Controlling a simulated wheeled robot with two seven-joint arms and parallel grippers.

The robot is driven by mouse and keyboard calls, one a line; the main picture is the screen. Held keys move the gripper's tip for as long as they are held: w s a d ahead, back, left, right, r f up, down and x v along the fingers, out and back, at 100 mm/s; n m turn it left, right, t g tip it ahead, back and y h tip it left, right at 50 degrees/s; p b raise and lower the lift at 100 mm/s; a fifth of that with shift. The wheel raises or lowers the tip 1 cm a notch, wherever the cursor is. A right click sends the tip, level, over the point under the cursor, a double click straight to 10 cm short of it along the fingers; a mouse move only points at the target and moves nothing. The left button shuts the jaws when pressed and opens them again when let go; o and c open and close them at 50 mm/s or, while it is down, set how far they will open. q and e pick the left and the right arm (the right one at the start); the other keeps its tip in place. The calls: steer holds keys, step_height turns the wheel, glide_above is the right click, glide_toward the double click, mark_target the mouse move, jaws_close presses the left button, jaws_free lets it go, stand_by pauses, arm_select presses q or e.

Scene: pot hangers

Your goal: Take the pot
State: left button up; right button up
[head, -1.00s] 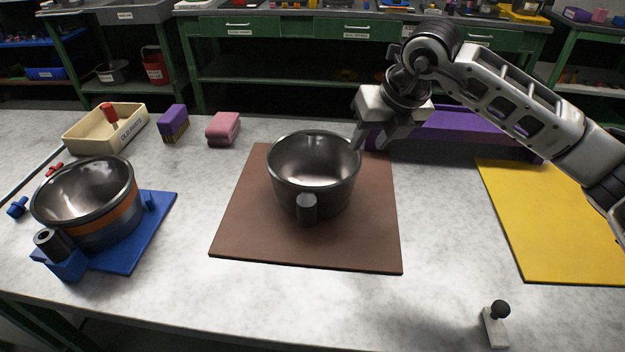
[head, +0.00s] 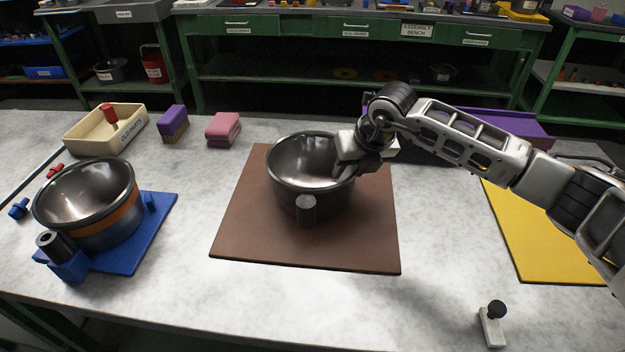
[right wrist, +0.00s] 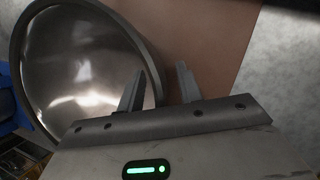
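A dark metal pot (head: 300,172) stands upright on a brown mat (head: 250,240) in the middle of the table, its short handle toward me. A second metal pot (head: 85,195) with an orange band sits in a blue holder (head: 140,243) at the left. My right gripper (head: 345,172) is at the right rim of the middle pot. In the right wrist view the gripper (right wrist: 161,67) is open, one finger over the pot's inside (right wrist: 75,70) and the other outside the rim. A gap shows between the fingers. My left gripper is not in view.
A beige tray (head: 75,143), a purple brush (head: 173,120) and a pink block (head: 223,128) stand behind. A purple bin (head: 500,125) lies behind my right arm. A yellow mat (head: 540,245) is at the right, and a small black-knobbed piece (head: 491,325) at the front.

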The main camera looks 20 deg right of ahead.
jaws_close()
steer(key=shift+r, duration=0.15)
steer(key=shift+w+r, duration=0.1)
